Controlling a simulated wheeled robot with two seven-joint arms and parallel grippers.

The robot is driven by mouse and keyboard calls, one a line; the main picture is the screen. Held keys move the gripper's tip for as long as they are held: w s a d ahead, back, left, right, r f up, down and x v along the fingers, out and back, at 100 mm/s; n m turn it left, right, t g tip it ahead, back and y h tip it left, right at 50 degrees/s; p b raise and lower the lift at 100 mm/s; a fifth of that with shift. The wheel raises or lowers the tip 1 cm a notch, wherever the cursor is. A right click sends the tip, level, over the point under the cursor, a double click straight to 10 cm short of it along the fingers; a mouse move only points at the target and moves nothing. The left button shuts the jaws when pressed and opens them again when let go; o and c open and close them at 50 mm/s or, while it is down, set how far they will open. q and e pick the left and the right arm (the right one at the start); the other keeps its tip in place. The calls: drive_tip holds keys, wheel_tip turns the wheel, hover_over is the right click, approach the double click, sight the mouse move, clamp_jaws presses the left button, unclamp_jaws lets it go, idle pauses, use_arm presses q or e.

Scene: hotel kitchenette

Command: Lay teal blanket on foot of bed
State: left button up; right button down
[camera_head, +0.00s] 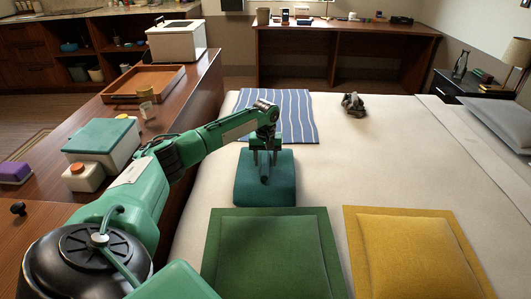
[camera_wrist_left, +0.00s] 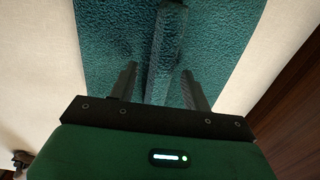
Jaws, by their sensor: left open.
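The teal blanket (camera_head: 247,189) lies folded on the white bed, behind the green cushion in the head view. It fills the upper middle of the left wrist view (camera_wrist_left: 107,40), with a raised ridge running between my fingers. My left gripper (camera_head: 264,173) points down over the blanket, its two fingers apart on either side of the ridge; it also shows in the left wrist view (camera_wrist_left: 158,88). I cannot tell whether the fingertips touch the cloth. My right gripper is not in view.
A green cushion (camera_head: 271,256) and a yellow cushion (camera_head: 416,255) lie at the front of the bed (camera_head: 365,165). A blue striped cloth (camera_head: 298,112) and a small grey item (camera_head: 352,104) lie farther back. A wooden counter with a tray (camera_head: 145,83) stands left. Bed right of the blanket is clear.

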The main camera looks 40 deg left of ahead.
use_arm(q)
wheel_tip(320, 180, up, 12)
drive_tip(key=p, duration=0.2)
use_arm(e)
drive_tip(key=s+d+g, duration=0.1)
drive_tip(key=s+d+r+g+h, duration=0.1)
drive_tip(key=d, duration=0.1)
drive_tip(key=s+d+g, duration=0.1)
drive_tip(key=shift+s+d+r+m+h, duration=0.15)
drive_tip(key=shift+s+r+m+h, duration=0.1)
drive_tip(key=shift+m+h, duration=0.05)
